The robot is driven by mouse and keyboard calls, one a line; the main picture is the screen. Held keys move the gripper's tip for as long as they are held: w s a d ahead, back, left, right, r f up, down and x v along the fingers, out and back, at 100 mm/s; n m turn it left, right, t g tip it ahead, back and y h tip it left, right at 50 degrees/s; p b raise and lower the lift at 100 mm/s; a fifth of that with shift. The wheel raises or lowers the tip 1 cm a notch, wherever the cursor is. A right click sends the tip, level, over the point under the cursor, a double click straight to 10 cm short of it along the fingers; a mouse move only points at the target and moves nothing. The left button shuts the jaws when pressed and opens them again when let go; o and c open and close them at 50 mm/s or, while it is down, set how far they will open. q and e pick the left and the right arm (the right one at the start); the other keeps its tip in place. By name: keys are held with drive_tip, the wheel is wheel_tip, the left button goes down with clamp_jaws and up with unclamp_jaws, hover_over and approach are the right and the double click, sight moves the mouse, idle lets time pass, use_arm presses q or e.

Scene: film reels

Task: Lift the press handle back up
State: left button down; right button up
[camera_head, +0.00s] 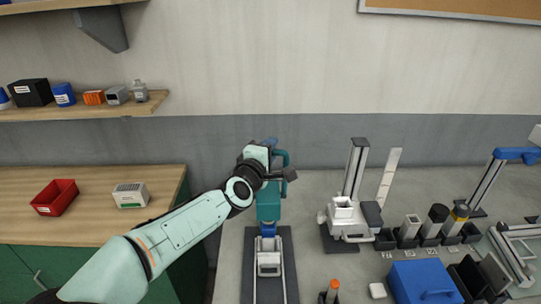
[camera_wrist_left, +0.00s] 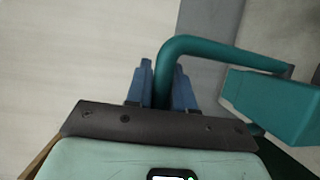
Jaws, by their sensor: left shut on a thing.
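The press (camera_head: 268,205) stands on the worktop in the middle of the head view, a teal body with a blue ram above a pale fixture on a dark base. Its teal handle (camera_head: 283,155) shows at the top, partly hidden by my arm. In the left wrist view the curved handle (camera_wrist_left: 215,50) runs from the teal press body (camera_wrist_left: 270,105) to between the blue fingers. My left gripper (camera_wrist_left: 162,80) is shut on the handle bar, one finger on each side. In the head view only a bit of blue finger (camera_head: 270,142) shows. My right gripper is not in view.
Right of the press stand a white device with an upright post (camera_head: 343,215), several cups in dark holders (camera_head: 408,240) and a blue box (camera_head: 425,281). A wooden counter on the left bears a red bin (camera_head: 55,197). A shelf (camera_head: 85,108) hangs above it.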

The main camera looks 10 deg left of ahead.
use_arm(q)
drive_tip(key=shift+w+a+f, duration=0.15)
drive_tip(key=shift+w+f, duration=0.2)
drive_tip(key=shift+f, duration=0.25)
drive_tip(key=c, duration=1.1)
unclamp_jaws()
drive_tip(key=shift+w, duration=0.15)
drive_tip(key=shift+r, duration=0.3)
drive_tip(key=s, duration=0.4)
drive_tip(key=s+a, duration=0.1)
drive_tip(key=s, duration=0.4)
drive_tip(key=s+r, duration=0.1)
drive_tip(key=s, duration=0.3)
drive_tip(key=shift+s+a, duration=0.2)
drive_tip(key=shift+a, duration=0.1)
